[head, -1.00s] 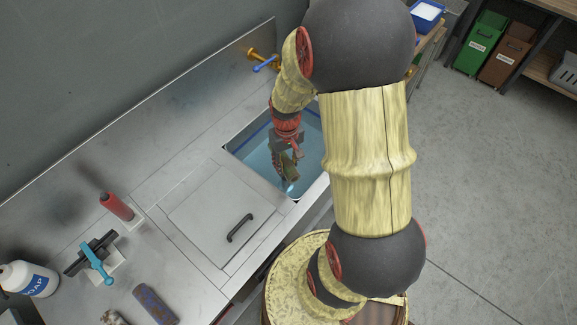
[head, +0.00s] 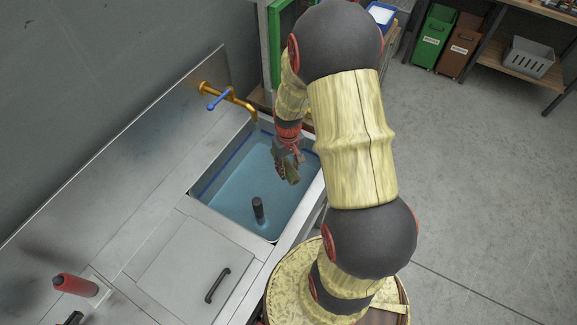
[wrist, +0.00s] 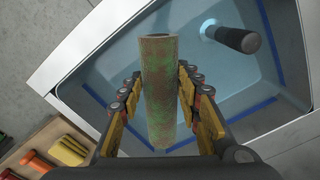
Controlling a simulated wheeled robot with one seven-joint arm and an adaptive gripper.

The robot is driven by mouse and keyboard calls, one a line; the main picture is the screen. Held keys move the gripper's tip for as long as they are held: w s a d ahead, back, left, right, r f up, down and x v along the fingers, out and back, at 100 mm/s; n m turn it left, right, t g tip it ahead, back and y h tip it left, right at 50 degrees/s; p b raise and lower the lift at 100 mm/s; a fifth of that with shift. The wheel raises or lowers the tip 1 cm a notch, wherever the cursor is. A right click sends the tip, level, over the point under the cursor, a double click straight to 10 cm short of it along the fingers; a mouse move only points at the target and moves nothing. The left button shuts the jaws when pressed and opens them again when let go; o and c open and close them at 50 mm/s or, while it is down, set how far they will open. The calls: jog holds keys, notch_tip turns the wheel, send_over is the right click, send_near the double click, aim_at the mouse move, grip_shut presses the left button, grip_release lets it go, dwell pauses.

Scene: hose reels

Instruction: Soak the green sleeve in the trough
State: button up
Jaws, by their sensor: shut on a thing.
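My gripper (head: 288,172) is shut on the green sleeve (wrist: 160,92), a worn tube with rusty brown patches and flaking green paint. The fingers grip it from both sides in the wrist view, and it also shows below the gripper in the head view (head: 291,177). The trough (wrist: 82,52) is a steel-rimmed basin with bluish water and a blue line around its inner wall. In the head view the sleeve is over the right part of the trough (head: 302,205). I cannot tell whether it touches the water.
A dark upright pipe (head: 258,210) stands in the trough, left of the sleeve in the head view. A brass tap with a blue handle (head: 219,99) is at the back. A closed hatch with a black handle (head: 217,286) and a red cylinder (head: 75,285) are on the counter.

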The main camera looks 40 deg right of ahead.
notch_tip(320, 180, down, 21)
jog(key=b, duration=1.3)
jog(key=shift+f, duration=0.1)
jog(key=shift+s+a, duration=0.1)
jog(key=shift+a, duration=0.1)
dwell(0.4)
jog(key=shift+a, duration=0.2)
jog(key=shift+d, duration=0.15)
jog(key=shift+d, duration=0.25)
jog(key=shift+a, duration=0.2)
dwell(0.5)
jog(key=shift+s+a, duration=0.1)
jog(key=shift+a, duration=0.1)
jog(key=shift+d, duration=0.1)
